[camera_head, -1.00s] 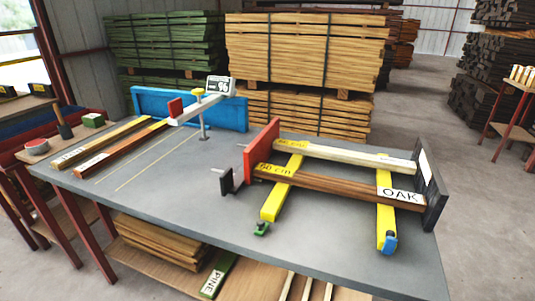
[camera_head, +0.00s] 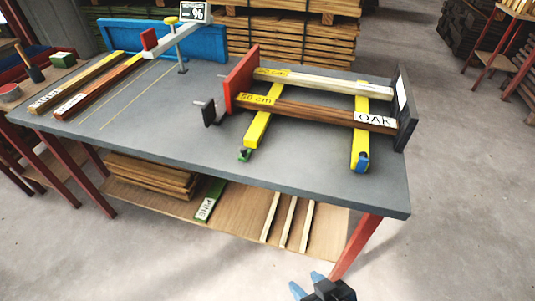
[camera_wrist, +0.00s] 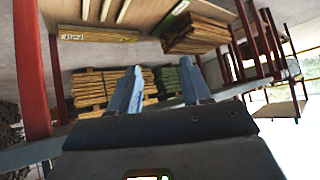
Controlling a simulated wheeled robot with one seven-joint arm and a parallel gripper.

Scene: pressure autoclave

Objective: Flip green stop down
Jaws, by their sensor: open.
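The green stop (camera_head: 244,154) is a small part at the near end of the left yellow rail (camera_head: 258,125), by the front edge of the table, in the head view. Whether it is up or down is too small to tell. A blue stop (camera_head: 362,162) sits at the near end of the right yellow rail (camera_head: 360,130). My gripper (camera_head: 308,284) is at the bottom of the head view, in front of the table and well apart from the green stop. Its two blue fingers also show in the wrist view (camera_wrist: 160,90), spread apart with nothing between them.
An oak board (camera_head: 320,114) and a pale board (camera_head: 320,82) lie across the rails between a red plate (camera_head: 240,80) and a dark end plate (camera_head: 404,105). The grey table (camera_head: 130,150) has a shelf (camera_head: 240,225) with boards below. The floor in front is clear.

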